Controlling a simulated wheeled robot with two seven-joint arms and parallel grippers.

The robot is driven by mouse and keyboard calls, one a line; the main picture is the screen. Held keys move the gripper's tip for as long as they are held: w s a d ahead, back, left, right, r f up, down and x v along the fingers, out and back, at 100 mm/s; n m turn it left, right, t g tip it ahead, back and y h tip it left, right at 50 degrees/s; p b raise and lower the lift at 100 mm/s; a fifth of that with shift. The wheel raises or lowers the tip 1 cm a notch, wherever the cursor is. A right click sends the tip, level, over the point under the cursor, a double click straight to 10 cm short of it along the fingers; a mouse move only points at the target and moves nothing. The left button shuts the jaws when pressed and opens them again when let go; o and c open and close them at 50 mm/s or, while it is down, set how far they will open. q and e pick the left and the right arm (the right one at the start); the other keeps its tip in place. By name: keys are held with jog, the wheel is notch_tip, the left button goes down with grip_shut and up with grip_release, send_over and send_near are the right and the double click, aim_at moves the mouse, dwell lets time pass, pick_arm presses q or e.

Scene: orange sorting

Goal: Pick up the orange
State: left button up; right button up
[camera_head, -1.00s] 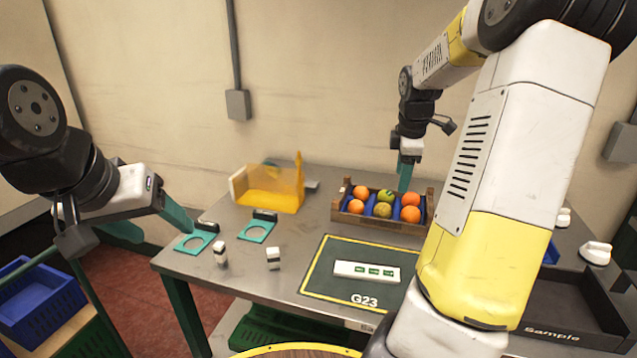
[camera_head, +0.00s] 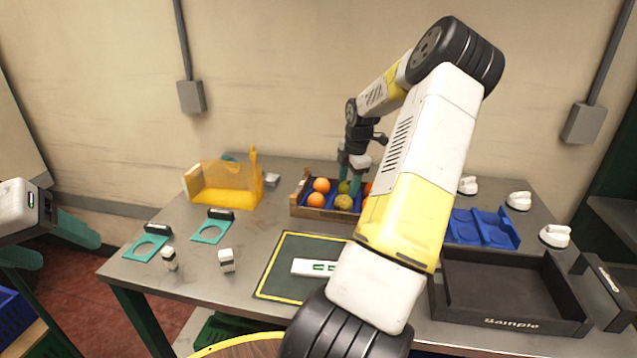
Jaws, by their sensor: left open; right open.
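A wooden crate (camera_head: 313,213) with blue dividers stands at the back of the table. Two oranges show clearly at its left, one behind (camera_head: 321,185) and one in front (camera_head: 316,200). A third orange (camera_head: 367,188) is partly hidden by my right arm. Greenish fruit (camera_head: 344,202) sits in the middle column. My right gripper (camera_head: 350,180) is open, pointing down with its teal fingers at the crate's back middle; I cannot tell whether they touch any fruit. My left gripper (camera_head: 62,245) is open and empty at the left edge, away from the crate.
A yellow translucent holder (camera_head: 225,187) and two teal rings (camera_head: 146,248) are at left. Two small white-and-black pieces (camera_head: 227,260) stand in front. A green mat (camera_head: 283,268) holds a white strip. At right are a blue tray (camera_head: 480,228), a black Sample tray (camera_head: 512,322) and white knobs.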

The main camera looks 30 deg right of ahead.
jog(key=shift+w+f, duration=0.2)
jog(key=shift+f, duration=0.4)
jog(key=c, duration=1)
